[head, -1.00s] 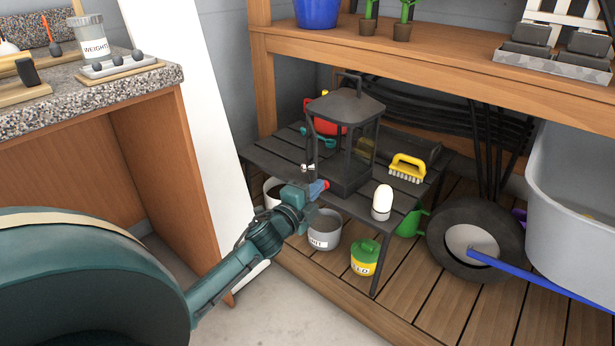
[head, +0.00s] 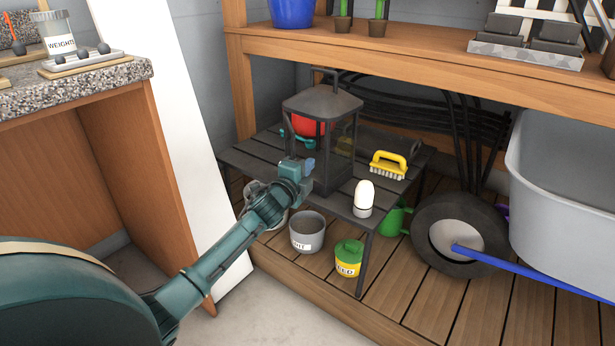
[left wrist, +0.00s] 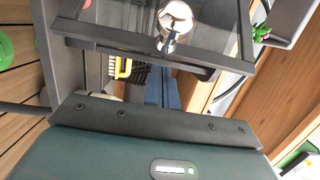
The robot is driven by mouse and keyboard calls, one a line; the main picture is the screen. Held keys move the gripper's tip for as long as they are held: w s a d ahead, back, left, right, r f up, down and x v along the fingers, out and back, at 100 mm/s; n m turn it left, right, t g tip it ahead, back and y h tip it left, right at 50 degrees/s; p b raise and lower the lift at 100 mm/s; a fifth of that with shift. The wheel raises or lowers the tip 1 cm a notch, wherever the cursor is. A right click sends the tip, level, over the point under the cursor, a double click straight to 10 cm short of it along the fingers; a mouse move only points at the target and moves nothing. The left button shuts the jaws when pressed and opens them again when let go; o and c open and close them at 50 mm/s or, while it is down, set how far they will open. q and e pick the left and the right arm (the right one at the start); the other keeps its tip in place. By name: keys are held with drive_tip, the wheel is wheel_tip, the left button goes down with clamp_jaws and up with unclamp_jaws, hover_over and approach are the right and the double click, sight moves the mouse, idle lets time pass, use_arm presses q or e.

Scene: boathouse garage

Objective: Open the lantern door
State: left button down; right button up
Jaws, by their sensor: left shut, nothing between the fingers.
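The dark lantern (head: 322,103), with a peaked top and a handle, stands upright on the low slatted table. My left gripper (head: 308,167) is shut and empty at the lantern's near left side, and partly hides it. In the left wrist view a dark-framed glass panel of the lantern (left wrist: 110,41) crosses the top, with a round silver knob (left wrist: 176,18) on it. The blue fingers of my left gripper (left wrist: 164,88) are together just below the knob; I cannot tell whether they touch the panel. How far the door stands open is unclear. My right gripper is out of view.
On the low table (head: 245,160) are a yellow brush (head: 388,165) and a white-domed object (head: 363,197), close right of the lantern. A grey pot (head: 307,233) and a green-yellow can (head: 348,258) stand below. A wooden shelf (head: 400,47) overhangs behind.

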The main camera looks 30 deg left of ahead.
use_arm(q)
drive_tip(key=shift+s+a, duration=0.9)
drive_tip(key=shift+s, duration=0.05)
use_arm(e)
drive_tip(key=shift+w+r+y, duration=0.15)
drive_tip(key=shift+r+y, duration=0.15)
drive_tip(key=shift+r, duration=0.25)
